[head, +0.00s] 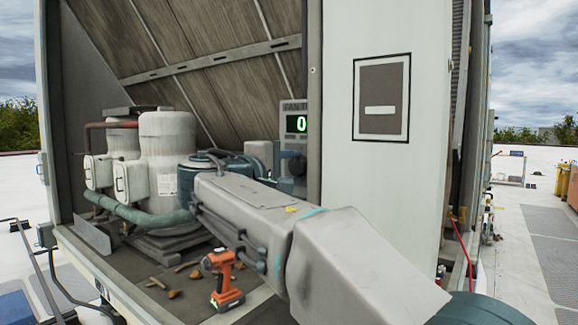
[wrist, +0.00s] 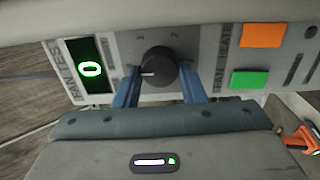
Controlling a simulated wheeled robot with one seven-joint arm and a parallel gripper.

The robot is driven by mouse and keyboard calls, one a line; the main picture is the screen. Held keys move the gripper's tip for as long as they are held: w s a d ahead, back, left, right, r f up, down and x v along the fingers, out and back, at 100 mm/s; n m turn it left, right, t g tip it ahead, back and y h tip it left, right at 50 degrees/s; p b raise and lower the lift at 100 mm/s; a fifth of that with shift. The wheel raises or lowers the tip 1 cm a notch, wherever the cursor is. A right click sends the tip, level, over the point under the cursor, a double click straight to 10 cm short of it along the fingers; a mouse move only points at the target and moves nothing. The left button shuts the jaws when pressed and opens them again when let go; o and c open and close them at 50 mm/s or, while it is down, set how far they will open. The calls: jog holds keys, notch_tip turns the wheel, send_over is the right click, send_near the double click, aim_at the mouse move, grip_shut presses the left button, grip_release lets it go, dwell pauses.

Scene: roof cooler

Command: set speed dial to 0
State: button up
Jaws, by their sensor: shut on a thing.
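The speed dial (wrist: 158,66) is a round black knob on the grey control panel (wrist: 210,48) in the wrist view. Its white pointer mark points left, towards the left finger. The numbers 1 and 2 show above it; no 0 mark shows on the dial's scale. My gripper (wrist: 159,72) has its blue fingers on either side of the dial and is shut on it. The green display (wrist: 91,70) left of the dial reads 0. It also shows in the head view (head: 297,124), where my arm hides most of the gripper.
An orange button (wrist: 261,35) and a green button (wrist: 250,79) sit right of the dial. An orange drill (head: 222,280) stands on the cooler floor below my arm. White tanks (head: 168,160) are at the left; a pale door panel (head: 385,190) is at the right.

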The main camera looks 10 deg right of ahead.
dwell(0.3)
jog(key=o, duration=1)
jog(key=b+v, duration=0.2)
jog(key=v, duration=1.2)
